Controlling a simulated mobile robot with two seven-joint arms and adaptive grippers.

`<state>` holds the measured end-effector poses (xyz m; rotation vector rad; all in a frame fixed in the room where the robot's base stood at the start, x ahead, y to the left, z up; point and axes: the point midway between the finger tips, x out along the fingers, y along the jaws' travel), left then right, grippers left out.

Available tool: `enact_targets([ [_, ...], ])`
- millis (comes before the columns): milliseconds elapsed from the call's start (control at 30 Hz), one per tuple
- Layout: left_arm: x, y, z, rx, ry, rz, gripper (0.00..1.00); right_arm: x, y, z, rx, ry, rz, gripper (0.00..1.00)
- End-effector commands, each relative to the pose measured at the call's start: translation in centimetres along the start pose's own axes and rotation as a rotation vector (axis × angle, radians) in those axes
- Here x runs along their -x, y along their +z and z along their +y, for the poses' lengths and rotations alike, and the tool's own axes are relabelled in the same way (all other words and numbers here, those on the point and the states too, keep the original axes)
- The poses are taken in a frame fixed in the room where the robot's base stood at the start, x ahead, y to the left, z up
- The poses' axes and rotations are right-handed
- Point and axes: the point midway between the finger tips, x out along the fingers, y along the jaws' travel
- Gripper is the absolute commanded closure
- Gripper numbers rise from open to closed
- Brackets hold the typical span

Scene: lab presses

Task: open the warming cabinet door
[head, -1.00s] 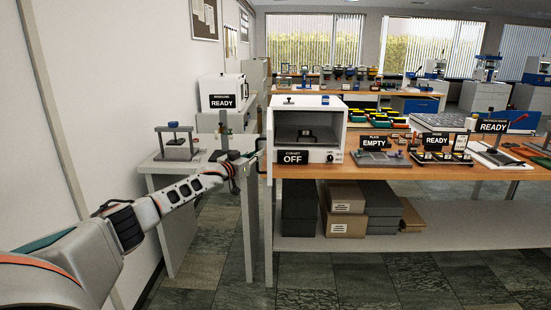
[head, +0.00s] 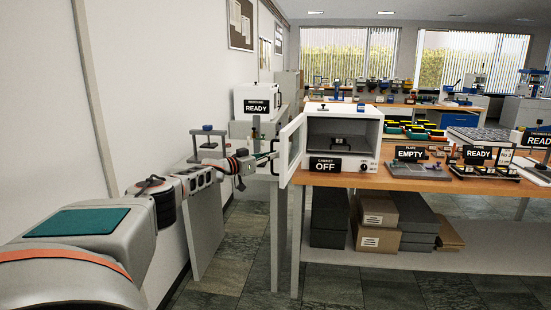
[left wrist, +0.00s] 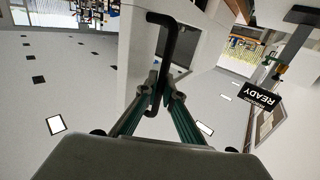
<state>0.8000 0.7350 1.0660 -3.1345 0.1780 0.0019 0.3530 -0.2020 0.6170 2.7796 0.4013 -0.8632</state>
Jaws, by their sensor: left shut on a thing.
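The white warming cabinet (head: 371,125) stands at the left end of the wooden bench, labelled CABINET OFF. Its door (head: 292,147) is open, swung out to the left on the cabinet's left side, and the inside shows, with a small dark item (head: 341,142) in it. My left gripper (head: 272,157) is at the door's outer free edge. In the left wrist view the fingers (left wrist: 164,92) are shut around the black bar handle (left wrist: 163,45) of the door (left wrist: 138,45). My right gripper is out of view.
A small grey side table (head: 206,230) with a press on it stands left of the bench, behind my left arm. A READY-labelled white unit (head: 252,98) is behind. The floor in front is clear.

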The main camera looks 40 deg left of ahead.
Motion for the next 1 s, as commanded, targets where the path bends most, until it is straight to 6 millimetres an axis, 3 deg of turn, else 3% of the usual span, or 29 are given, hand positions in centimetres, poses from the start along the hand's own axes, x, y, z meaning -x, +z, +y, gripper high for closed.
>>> enact_targets([
  [333, -0.1, -0.5, 0.0, 0.003, -0.001, 0.008, 1.00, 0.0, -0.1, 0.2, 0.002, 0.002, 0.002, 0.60],
  [400, -0.1, -0.5, 0.0, 0.003, -0.001, 0.008, 0.77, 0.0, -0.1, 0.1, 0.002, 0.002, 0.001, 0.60],
  [433, -0.1, -0.5, 0.0, 0.003, 0.000, 0.008, 0.76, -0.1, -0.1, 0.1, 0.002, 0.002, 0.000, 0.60],
  [833, 0.1, -0.1, 0.0, 0.002, 0.001, 0.003, 0.76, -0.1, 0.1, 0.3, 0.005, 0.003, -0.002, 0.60],
  [1000, 1.2, 0.1, -0.1, 0.004, 0.000, 0.001, 0.76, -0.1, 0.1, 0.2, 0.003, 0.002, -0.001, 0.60],
])
